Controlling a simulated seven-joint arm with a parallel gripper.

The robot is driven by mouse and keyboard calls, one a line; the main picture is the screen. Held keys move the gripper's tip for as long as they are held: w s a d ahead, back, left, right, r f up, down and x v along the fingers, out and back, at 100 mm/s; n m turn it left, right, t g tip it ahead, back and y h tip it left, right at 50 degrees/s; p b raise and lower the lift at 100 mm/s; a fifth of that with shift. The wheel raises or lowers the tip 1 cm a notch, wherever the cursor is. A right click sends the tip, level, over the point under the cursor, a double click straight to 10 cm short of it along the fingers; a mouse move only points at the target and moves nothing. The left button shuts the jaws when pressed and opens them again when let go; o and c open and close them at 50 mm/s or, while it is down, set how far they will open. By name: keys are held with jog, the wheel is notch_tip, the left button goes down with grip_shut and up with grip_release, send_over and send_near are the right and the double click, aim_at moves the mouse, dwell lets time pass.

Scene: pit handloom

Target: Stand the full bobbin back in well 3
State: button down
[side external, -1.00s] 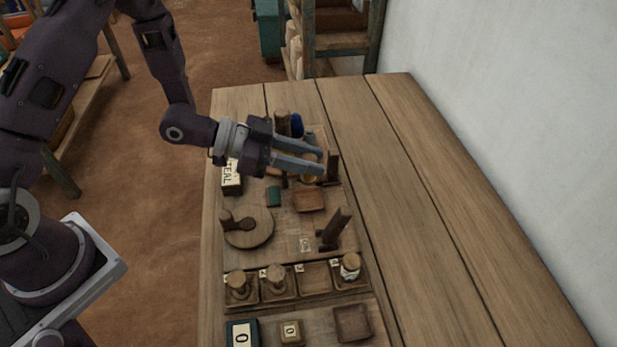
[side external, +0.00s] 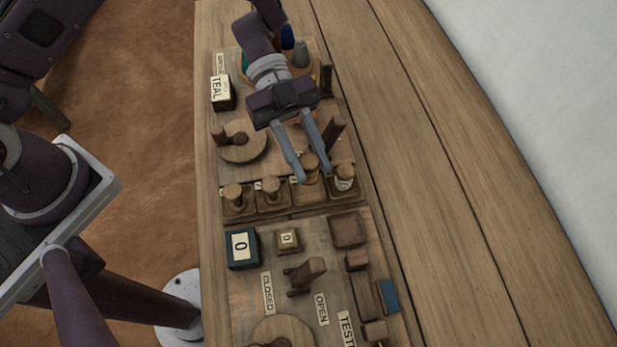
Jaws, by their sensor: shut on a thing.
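My gripper (side external: 312,166) points down over the row of square wooden wells, its two long grey fingers shut on a bobbin (side external: 310,168) with a round tan wooden top. The held bobbin is at the third well from the left (side external: 308,197), between the second and fourth wells. Its lower part is partly hidden by a finger, so I cannot tell whether it touches the well floor. It looks roughly upright. Wooden-topped bobbins stand in the first well (side external: 233,193) and second well (side external: 271,187). A whitish-wound bobbin (side external: 344,177) stands in the fourth.
A round wooden disc with a handle (side external: 242,149) and a leaning dark wooden lever (side external: 333,132) stand behind the wells. In front are 0-marked blocks (side external: 242,248) and an empty square tray (side external: 347,229). The right table side is clear.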

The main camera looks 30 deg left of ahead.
aim_at(308, 174)
notch_tip(308, 174, down, 5)
jog(key=shift+f, duration=0.2)
jog(key=shift+f, duration=0.15)
jog(key=c, duration=1.1)
grip_release()
jog(key=shift+w+a+r, duration=0.2)
jog(key=shift+r, duration=0.05)
jog(key=shift+v, duration=1)
notch_tip(308, 174, up, 7)
jog(key=shift+w+a+r, duration=0.1)
jog(key=shift+a+r, duration=0.1)
